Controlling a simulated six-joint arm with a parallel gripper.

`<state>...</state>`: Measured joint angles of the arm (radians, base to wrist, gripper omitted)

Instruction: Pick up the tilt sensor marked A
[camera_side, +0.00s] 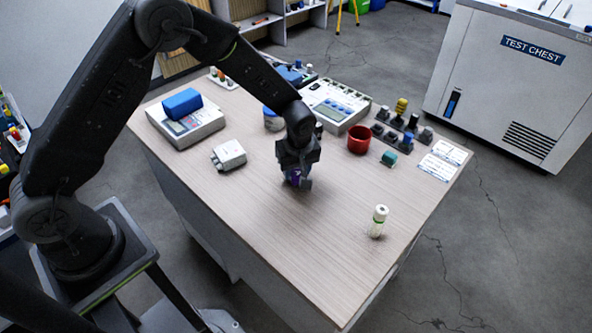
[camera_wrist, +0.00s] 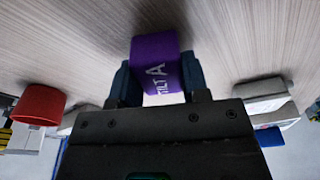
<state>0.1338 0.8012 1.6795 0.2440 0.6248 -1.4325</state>
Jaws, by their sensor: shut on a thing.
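The tilt sensor marked A is a purple block (camera_wrist: 157,62) with white lettering reading "TILT A" in the wrist view. My gripper (camera_wrist: 155,82) is shut on it, with one dark finger on each side. In the side view a small purple part of the sensor (camera_side: 293,177) shows at my gripper (camera_side: 297,180), low over the middle of the table. The fingers hide most of it there. I cannot tell whether it touches the tabletop.
A blue block (camera_side: 182,103) rests on a white instrument (camera_side: 187,128). The table's front area is mostly clear.

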